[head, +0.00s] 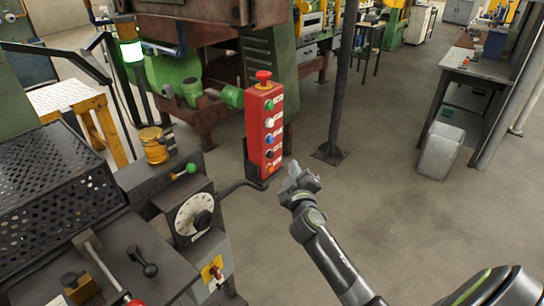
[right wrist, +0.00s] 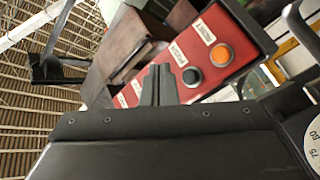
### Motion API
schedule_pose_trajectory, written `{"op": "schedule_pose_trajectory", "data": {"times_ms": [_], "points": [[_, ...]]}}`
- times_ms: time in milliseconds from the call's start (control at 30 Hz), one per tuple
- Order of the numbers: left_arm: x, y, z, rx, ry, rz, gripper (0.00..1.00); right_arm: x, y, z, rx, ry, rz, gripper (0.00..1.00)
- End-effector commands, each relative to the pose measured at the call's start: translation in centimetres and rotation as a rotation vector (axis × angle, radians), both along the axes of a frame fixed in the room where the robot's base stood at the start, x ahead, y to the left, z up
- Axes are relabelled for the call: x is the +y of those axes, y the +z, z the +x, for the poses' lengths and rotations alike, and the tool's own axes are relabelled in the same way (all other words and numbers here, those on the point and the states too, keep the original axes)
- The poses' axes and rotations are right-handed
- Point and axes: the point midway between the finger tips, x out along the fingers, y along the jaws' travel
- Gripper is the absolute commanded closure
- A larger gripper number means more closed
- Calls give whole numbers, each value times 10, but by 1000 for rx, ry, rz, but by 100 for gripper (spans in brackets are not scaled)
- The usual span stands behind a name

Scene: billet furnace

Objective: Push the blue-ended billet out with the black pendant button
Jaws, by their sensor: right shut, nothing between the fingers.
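The red pendant box (head: 261,130) stands upright left of centre in the head view, with a column of buttons and a red mushroom knob on top. Its black button (head: 268,153) is second from the bottom, above an orange one. In the right wrist view the black button (right wrist: 191,77) sits by a label that looks like PUSH. My right gripper (head: 296,176) is shut and empty, just right of the pendant's lower end. Its fingertips (right wrist: 158,80) appear left of the black button; contact cannot be told. No blue-ended billet is seen. My left gripper is out of view.
A dark machine with a dial (head: 194,214) and a perforated cover (head: 50,180) fills the lower left. A dark post (head: 341,90) stands behind right of the pendant. A grey bin (head: 440,150) stands at right. Floor right of my arm is clear.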

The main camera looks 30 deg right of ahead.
Motion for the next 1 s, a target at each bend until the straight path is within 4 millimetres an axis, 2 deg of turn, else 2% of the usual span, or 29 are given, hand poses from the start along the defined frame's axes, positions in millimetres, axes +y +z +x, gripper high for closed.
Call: {"op": "schedule_pose_trajectory", "data": {"times_ms": [200,400,1000], "points": [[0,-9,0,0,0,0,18,11,-2,27,-2,0,0,100],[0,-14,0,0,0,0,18,16,-1,40,1,-1,0,100],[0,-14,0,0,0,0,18,17,0,43,1,-1,-1,100]]}}
